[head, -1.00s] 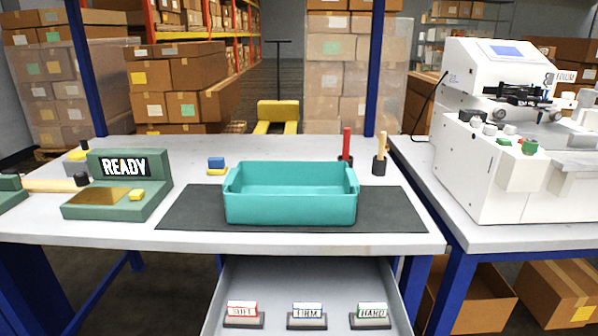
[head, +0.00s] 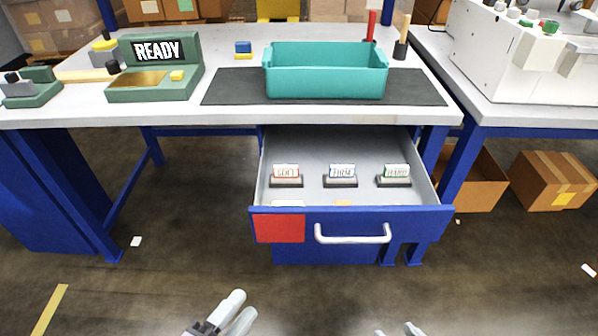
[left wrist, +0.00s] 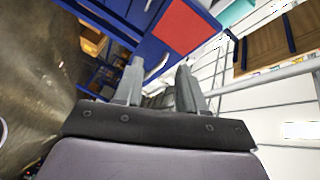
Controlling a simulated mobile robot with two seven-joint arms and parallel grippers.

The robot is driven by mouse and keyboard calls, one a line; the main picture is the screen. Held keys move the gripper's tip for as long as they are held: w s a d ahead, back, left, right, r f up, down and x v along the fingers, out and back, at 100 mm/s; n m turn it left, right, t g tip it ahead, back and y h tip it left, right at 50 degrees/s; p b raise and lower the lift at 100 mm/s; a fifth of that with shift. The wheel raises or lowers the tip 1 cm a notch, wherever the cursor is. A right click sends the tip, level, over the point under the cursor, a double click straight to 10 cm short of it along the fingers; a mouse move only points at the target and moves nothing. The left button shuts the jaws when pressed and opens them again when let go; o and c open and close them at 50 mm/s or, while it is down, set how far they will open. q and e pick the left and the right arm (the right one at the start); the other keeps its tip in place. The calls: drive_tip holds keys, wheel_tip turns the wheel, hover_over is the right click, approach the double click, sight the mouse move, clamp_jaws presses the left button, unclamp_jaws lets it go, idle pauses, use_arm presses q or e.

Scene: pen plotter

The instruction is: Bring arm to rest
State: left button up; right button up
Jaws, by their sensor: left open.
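My left gripper (head: 232,314) shows at the bottom of the head view, low in front of the open drawer (head: 345,226) and apart from it. Its fingers are parted with nothing between them. In the left wrist view the same gripper (left wrist: 158,82) is open and empty, with the drawer's red panel (left wrist: 185,27) beyond it. Only the tips of my right gripper (head: 398,330) show at the bottom edge, too little to tell its state. The drawer is pulled out and holds small blocks marked SOFT (head: 286,173), FIRM (head: 341,173) and HARD (head: 396,173).
A teal bin (head: 325,80) stands on a dark mat (head: 232,90) on the workbench. A green READY unit (head: 158,72) stands left of it. A white machine (head: 510,50) is on the right table. Cardboard boxes (head: 553,180) sit below that table. The floor before the drawer looks mostly clear.

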use_arm(q)
drive_tip(key=s+a+f+n+g+y, duration=0.1)
drive_tip(key=a+f+n+g+y, duration=0.2)
drive_tip(key=n, duration=0.6)
drive_tip(key=s+a+f+n+g+y, duration=0.25)
drive_tip(key=a+n, duration=0.25)
drive_tip(key=n, duration=0.3)
wheel_tip(320, 180, up, 13)
drive_tip(key=a+t+p, duration=0.1)
drive_tip(key=p, duration=1.5)
drive_tip(key=shift+w+a+f+y, duration=0.2)
drive_tip(key=shift+a+y, duration=0.1)
drive_tip(key=shift+y, duration=0.15)
use_arm(e)
wheel_tip(320, 180, up, 13)
drive_tip(key=d, duration=0.1)
drive_tip(key=shift+s+d+r+h, duration=0.2)
drive_tip(key=shift+s+d+h, duration=0.1)
drive_tip(key=shift+d, duration=0.1)
drive_tip(key=shift+w+r, duration=0.1)
drive_tip(key=shift+c, duration=1.3)
use_arm(q)
drive_tip(key=shift+w+d, duration=0.1)
use_arm(e)
drive_tip(key=shift+d, duration=0.1)
